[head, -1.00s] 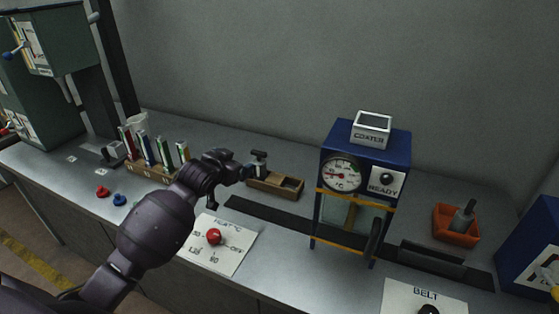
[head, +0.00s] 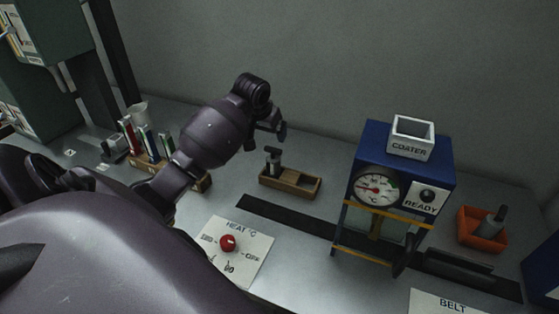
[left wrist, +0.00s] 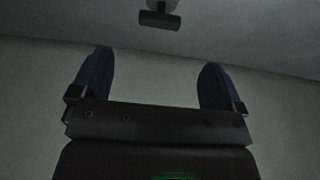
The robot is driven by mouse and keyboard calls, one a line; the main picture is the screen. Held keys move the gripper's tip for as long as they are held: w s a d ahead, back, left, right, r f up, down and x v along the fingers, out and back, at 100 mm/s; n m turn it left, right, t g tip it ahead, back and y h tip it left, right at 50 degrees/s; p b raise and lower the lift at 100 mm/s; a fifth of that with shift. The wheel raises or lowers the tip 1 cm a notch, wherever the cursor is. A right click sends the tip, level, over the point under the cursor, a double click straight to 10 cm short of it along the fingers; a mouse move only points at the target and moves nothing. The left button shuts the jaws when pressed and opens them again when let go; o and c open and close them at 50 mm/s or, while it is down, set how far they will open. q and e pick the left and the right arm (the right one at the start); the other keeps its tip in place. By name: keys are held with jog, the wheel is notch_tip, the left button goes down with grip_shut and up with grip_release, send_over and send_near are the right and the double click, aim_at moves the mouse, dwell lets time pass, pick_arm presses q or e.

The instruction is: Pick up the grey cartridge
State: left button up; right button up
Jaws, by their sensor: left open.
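I cannot tell for sure which thing is the grey cartridge. A small dark grey piece with a knob-like top (head: 273,160) stands in the left part of a wooden tray (head: 303,190). A grey upright piece (head: 496,219) stands in an orange bin (head: 470,238) at the right. A rack (head: 147,171) holds cartridges with coloured faces, partly hidden by my arm. My left gripper (head: 276,128) is raised above and behind the wooden tray, apart from it. In the left wrist view its blue fingers (left wrist: 157,82) are spread with nothing between them. My right gripper does not show.
The blue coater (head: 405,178) with a gauge stands right of the wooden tray. A dark belt strip (head: 285,221) runs along the bench. A heat panel with a red knob (head: 228,242) lies in front.

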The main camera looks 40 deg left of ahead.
aim_at(273, 148)
pick_arm(q)
jog(key=shift+p+x, duration=0.4)
jog(key=shift+x, duration=4.85)
jog(key=c, duration=1.5)
jog(key=shift+r, duration=0.1)
